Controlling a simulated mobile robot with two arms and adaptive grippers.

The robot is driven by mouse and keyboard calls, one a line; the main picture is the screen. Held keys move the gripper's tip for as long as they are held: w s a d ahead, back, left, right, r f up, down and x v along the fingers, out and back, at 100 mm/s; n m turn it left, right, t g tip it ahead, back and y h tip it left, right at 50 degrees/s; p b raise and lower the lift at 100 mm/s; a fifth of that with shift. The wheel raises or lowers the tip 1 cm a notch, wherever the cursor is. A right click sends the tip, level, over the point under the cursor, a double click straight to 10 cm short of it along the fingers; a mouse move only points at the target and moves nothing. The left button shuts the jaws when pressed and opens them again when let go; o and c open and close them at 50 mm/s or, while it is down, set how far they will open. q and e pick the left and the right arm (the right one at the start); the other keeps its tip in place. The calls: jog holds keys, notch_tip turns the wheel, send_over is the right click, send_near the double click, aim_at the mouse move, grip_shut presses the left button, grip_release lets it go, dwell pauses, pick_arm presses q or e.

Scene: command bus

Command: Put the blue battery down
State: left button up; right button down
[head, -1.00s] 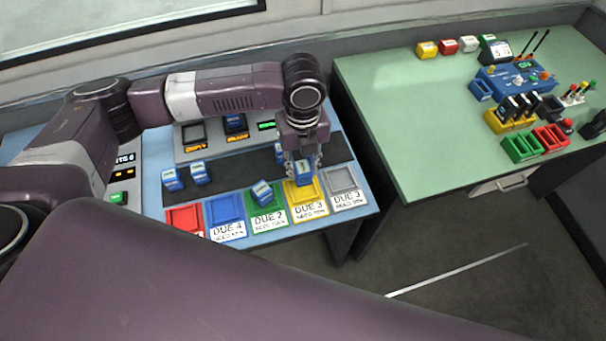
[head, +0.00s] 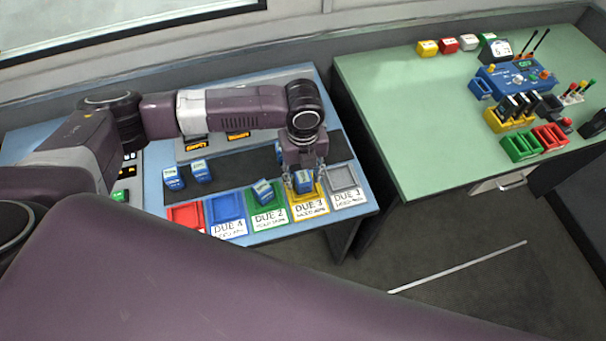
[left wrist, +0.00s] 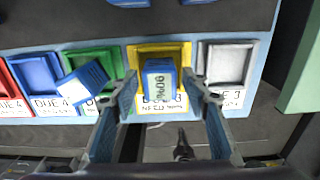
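A blue battery (head: 303,181), marked 90% in the left wrist view (left wrist: 160,84), stands in the yellow tray (head: 322,196). My left gripper (head: 304,184) is low over this tray, its fingers on either side of the battery. In the left wrist view the fingers (left wrist: 160,88) are spread, with gaps showing between them and the battery, so it looks open. The battery's base is partly hidden. Another blue battery (head: 263,191) leans tilted in the green tray (head: 283,207). My right gripper is not in view.
Two blue batteries (head: 174,178) (head: 200,171) stand on the dark strip; another (head: 279,152) is partly hidden behind my gripper. The red (head: 185,217), blue (head: 226,207) and grey (head: 343,176) trays look empty. A green table (head: 400,130) stands to the right across a gap.

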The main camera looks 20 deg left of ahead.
aim_at(303, 176)
pick_arm(q)
jog(key=shift+w+r, duration=0.1)
jog(key=shift+r, duration=0.5)
notch_tip(303, 176, up, 11)
jog(key=b, duration=0.2)
dwell(0.5)
